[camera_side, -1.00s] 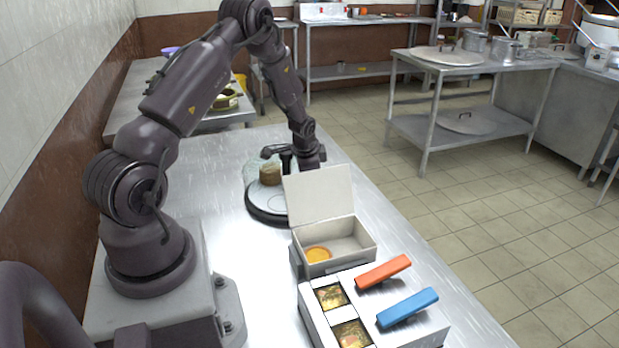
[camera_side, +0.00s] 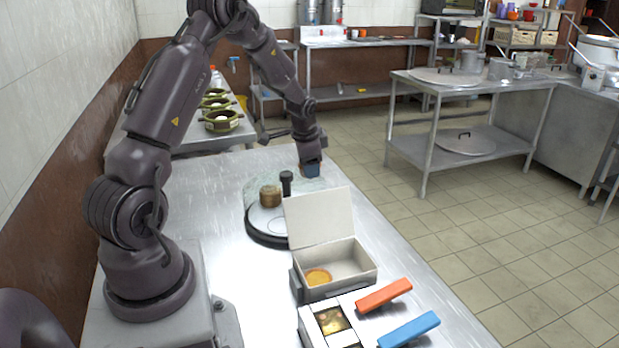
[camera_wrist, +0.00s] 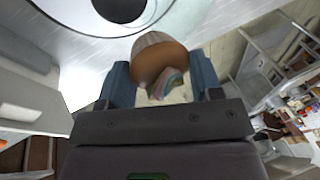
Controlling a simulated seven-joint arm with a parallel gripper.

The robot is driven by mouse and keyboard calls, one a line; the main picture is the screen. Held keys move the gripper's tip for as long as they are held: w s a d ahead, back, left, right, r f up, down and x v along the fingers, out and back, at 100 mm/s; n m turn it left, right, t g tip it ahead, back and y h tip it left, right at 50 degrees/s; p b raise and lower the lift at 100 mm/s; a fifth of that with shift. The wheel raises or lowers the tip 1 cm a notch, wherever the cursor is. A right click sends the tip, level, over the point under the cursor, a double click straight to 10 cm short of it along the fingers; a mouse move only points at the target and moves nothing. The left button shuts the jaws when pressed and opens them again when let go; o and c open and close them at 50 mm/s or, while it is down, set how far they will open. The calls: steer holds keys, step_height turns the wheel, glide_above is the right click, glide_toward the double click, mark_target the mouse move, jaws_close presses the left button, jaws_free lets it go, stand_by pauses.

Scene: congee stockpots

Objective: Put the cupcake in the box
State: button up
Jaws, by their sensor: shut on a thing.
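My gripper (camera_side: 311,172) is shut on the cupcake (camera_wrist: 158,60), up beyond the turntable's right side in the side view. In the wrist view, the brown cupcake with a pale, pinkish part sits between the two blue-grey fingers of my gripper (camera_wrist: 164,84). In the side view it is small and mostly hidden by the fingers. The white box (camera_side: 352,262) stands on the steel table, nearer the side camera than my gripper. Its lid (camera_side: 320,217) is raised. A round orange-topped pastry (camera_side: 318,277) lies inside at the left; the right part is empty.
A round turntable (camera_side: 262,238) with a black knob (camera_side: 286,184) and a brown cake (camera_side: 270,194) stands behind the box. A white case (camera_side: 365,325) with an orange bar (camera_side: 384,295) and a blue bar (camera_side: 408,329) lies in front. The box's raised lid faces the turntable.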

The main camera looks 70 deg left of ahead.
step_height(320, 180, up, 8)
steer(key=d, duration=0.4)
steer(key=w+d+n, duration=0.1)
steer(key=d, duration=0.4)
steer(key=w+d+n, duration=0.1)
steer(key=d, duration=0.4)
steer(key=shift+w+f+g, duration=0.25)
steer(key=shift+g, duration=0.05)
steer(key=s+d+n+g, duration=0.1)
steer(key=s+d+n, duration=0.25)
steer(key=d, duration=0.75)
step_height(320, 180, down, 14)
steer(key=w, duration=0.1)
steer(key=shift+r+y, duration=0.15)
steer(key=shift+y, duration=0.25)
steer(key=shift+f, duration=0.2)
steer(key=o, duration=1)
